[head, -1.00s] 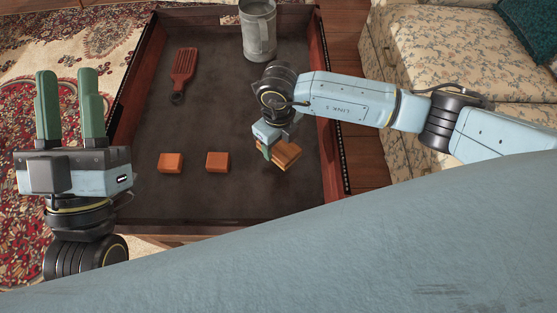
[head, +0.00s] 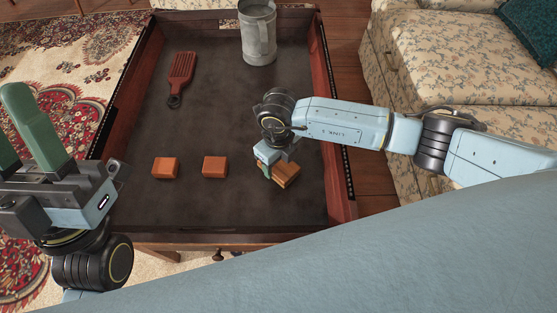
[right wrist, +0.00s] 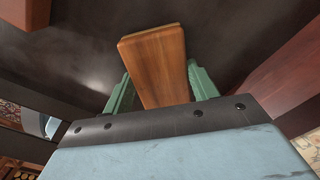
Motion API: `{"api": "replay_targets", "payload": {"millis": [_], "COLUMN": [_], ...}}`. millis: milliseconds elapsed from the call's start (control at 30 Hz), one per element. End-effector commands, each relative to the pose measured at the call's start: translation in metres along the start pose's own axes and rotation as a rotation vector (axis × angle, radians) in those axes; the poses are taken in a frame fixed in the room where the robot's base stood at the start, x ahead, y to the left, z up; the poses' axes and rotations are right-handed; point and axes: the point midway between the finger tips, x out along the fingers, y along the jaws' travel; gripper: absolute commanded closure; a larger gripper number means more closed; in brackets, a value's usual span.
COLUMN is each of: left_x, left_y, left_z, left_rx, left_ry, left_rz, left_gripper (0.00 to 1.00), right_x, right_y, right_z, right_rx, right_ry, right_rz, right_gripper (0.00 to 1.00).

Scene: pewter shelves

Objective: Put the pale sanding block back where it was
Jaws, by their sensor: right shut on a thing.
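My right gripper (head: 275,173) is shut on a wooden sanding block (head: 287,176), low over the right front part of a dark-floored wooden tray (head: 240,110). I cannot tell whether the block touches the floor. In the right wrist view the block (right wrist: 158,66) sits tilted between the two green fingers, with a thin paler layer along its far edge. Two orange-brown blocks (head: 165,168) (head: 214,167) lie apart to its left on the tray floor. My left gripper (head: 25,140) is open and empty, outside the tray on the left, partly cut off by the picture edge.
A reddish-brown brush or comb (head: 181,77) lies at the tray's back left. A grey metal mug (head: 258,35) stands at the back. The tray's right wall (head: 337,170) is close to the held block. The middle floor is clear. A floral sofa (head: 450,60) stands beyond on the right.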

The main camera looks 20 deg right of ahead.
Motion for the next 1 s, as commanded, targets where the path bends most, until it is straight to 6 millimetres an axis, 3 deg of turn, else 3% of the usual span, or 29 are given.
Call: {"api": "replay_targets", "payload": {"millis": [167, 200, 367, 733, 1000], "left_x": [-0.002, -0.002, -0.001, 0.001, 0.012], "left_y": [0.0, 0.0, 0.0, 0.0, -0.001], "left_z": [-0.002, -0.003, -0.003, -0.002, 0.022], "left_rx": [0.0, 0.0, 0.0, 0.0, 0.002], "left_ry": [0.018, 0.027, 0.024, 0.014, -0.2], "left_rz": [0.0, 0.001, 0.001, 0.001, -0.006], "left_gripper": [0.64, 0.64, 0.64, 0.64, 0.64], "right_x": [0.003, 0.004, 0.003, -0.001, -0.031], "right_y": [0.0, 0.0, 0.0, 0.0, 0.0], "right_z": [0.0, 0.0, 0.0, 0.0, 0.001], "right_rx": [0.0, -0.001, -0.001, 0.0, -0.002], "right_ry": [-0.001, 0.0, 0.0, 0.0, -0.002], "right_rz": [0.0, 0.0, 0.0, 0.0, 0.0], "right_gripper": [0.7, 0.4, 0.2, 0.2, 0.2]}}
